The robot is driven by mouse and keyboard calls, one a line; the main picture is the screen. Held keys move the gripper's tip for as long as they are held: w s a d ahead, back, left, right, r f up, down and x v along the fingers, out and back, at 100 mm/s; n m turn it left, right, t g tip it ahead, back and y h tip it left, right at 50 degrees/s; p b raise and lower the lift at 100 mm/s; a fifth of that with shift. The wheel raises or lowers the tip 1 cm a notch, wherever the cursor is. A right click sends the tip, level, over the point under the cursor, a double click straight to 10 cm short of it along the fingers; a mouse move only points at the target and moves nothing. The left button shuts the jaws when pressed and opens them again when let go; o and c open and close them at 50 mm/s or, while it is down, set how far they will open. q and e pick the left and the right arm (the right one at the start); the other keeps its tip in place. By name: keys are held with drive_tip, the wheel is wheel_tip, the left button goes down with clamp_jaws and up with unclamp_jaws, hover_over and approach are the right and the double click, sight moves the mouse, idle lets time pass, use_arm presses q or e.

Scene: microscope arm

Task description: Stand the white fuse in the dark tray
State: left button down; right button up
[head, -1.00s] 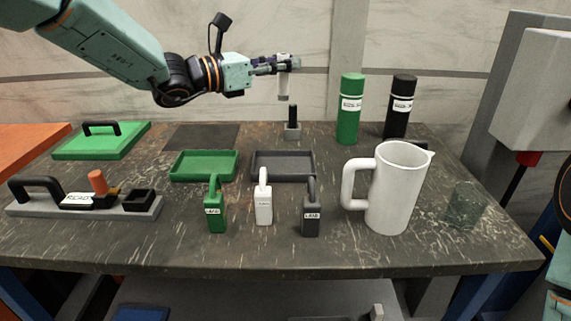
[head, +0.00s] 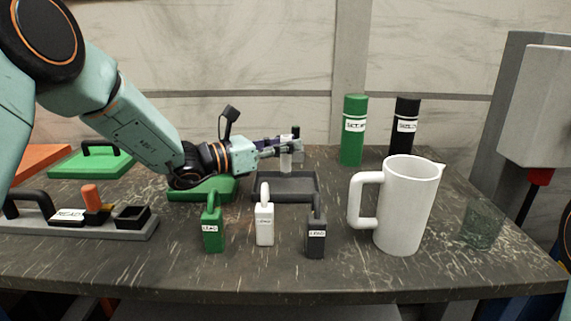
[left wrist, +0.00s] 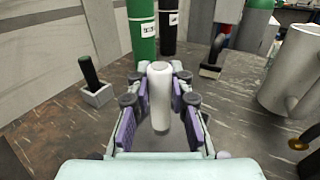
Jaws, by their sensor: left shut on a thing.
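The white fuse (head: 286,161) is upright in my left gripper (head: 290,147) in the head view. Its lower end is over or just behind the dark tray (head: 268,196); I cannot tell whether it touches anything. In the left wrist view, the fuse (left wrist: 161,100) stands between the purple-padded fingers of my left gripper (left wrist: 160,84), which are shut on it. I cannot make out the tray in that view. My right gripper is not in view.
Green (head: 213,230), white (head: 264,223) and dark (head: 316,238) handled blocks stand in front. A white jug (head: 405,205) and a glass (head: 482,226) stand right. Green (head: 353,130) and black (head: 403,135) bottles stand behind.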

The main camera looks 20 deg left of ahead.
sight(282, 160)
use_arm(q)
wheel_tip(282, 160, down, 3)
drive_tip(key=shift+f+b, duration=0.15)
drive_tip(key=shift+b, duration=0.3)
drive_tip(key=shift+f, duration=0.15)
drive_tip(key=c, duration=1.3)
unclamp_jaws()
drive_tip(key=shift+o, duration=0.5)
